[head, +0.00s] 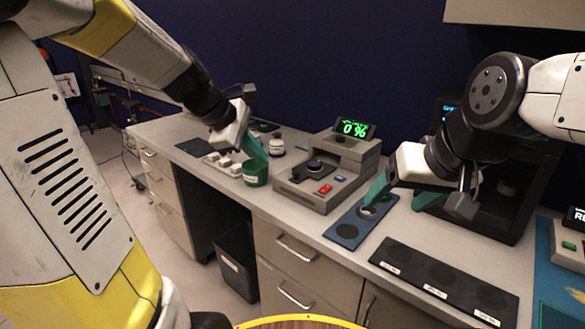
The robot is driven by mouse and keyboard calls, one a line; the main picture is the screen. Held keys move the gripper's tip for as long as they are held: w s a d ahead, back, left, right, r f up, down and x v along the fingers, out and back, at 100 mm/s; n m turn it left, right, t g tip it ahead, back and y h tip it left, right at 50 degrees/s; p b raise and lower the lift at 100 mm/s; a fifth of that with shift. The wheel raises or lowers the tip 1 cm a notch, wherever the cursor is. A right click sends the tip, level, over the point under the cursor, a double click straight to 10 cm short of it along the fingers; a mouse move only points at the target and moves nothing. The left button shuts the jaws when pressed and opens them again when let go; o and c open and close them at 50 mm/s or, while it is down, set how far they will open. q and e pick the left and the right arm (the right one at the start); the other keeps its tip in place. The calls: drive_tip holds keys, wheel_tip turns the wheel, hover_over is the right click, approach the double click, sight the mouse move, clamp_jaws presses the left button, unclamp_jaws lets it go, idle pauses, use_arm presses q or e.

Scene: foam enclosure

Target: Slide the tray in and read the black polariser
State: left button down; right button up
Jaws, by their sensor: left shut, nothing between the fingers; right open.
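The grey meter (358,160) stands mid-counter, and its green display (354,129) reads 0 %. A dark tray-like part with a black round piece (317,166) shows at its front left; I cannot tell how far the tray is out or if this piece is the polariser. My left gripper (259,158) is shut and empty, just above or behind a green cup (255,173), left of the meter.
A dark labelled rack (440,280) with several round places lies at the front right. Small white blocks (228,164) and a white jar (277,146) are left of the meter. A black box-like machine (500,205) stands behind my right gripper. A red and a blue button mark the meter's front.

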use_arm(q)
drive_tip(key=w+a+f+n, duration=0.3)
drive_tip(key=w+f+n, duration=0.3)
drive_tip(key=w+n, duration=0.55)
approach(294, 177)
wheel_tip(294, 177, down, 4)
drive_tip(key=s, duration=0.1)
drive_tip(key=w+d, duration=0.2)
drive_tip(key=shift+w+m, duration=0.25)
drive_tip(key=shift+w, duration=0.15)
